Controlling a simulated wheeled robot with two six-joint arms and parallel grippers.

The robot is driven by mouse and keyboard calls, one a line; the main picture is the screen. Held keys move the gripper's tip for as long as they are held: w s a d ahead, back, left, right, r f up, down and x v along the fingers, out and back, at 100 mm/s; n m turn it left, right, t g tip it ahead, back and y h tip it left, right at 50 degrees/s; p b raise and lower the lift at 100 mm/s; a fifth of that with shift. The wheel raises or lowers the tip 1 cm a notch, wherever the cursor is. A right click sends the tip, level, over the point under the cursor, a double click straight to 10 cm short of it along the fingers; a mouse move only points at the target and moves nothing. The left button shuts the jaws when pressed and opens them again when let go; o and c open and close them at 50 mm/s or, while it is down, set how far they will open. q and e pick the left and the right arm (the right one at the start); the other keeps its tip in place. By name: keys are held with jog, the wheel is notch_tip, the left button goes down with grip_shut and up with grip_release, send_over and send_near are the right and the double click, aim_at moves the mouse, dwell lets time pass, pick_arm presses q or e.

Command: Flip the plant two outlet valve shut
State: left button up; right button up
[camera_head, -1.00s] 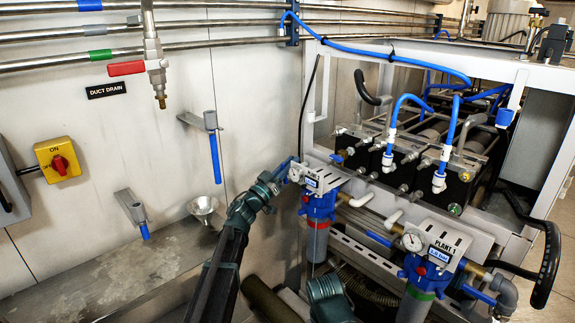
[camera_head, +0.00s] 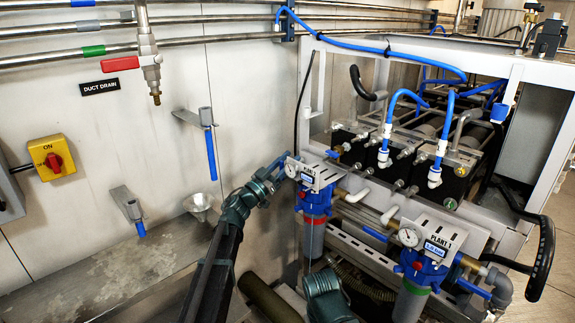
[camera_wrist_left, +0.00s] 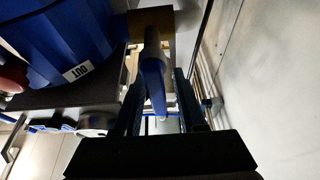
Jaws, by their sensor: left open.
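The plant two filter unit (camera_head: 314,202), a blue housing with a white plate and a gauge, stands left of the plant one unit (camera_head: 424,262). Its blue body with an OUT sticker fills the upper left of the left wrist view (camera_wrist_left: 55,38). My left gripper (camera_head: 279,167) is at the left end of this unit. In the left wrist view, the blue handle of the outlet valve (camera_wrist_left: 153,82) lies between the open fingers (camera_wrist_left: 158,105), nearer the left one. Whether a finger touches it I cannot tell.
A yellow ON switch (camera_head: 50,157) and a red-handled duct drain valve (camera_head: 120,64) are on the wall. The plant frame (camera_head: 400,52) stands at the right.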

pick_arm(q)
jog(key=shift+d, duration=0.1)
jog(key=s+a+f+n+t+y+b, duration=0.1)
jog(key=s+a+f+n+t+y, duration=0.35)
jog(key=s+a+n+y, duration=0.5)
jog(key=s+d+f+g+y+p, duration=0.3)
jog(key=s+d+f+g+p, duration=0.1)
jog(key=s+f+g, duration=0.3)
jog(key=s+d+f+g+y+p, duration=0.3)
jog(key=s+f+g+p, duration=0.1)
jog(key=s+f+g, duration=0.3)
jog(key=shift+s+d+f+y+p, duration=0.35)
jog(key=shift+s+p, duration=0.05)
jog(key=shift+s, duration=0.3)
dwell(0.5)
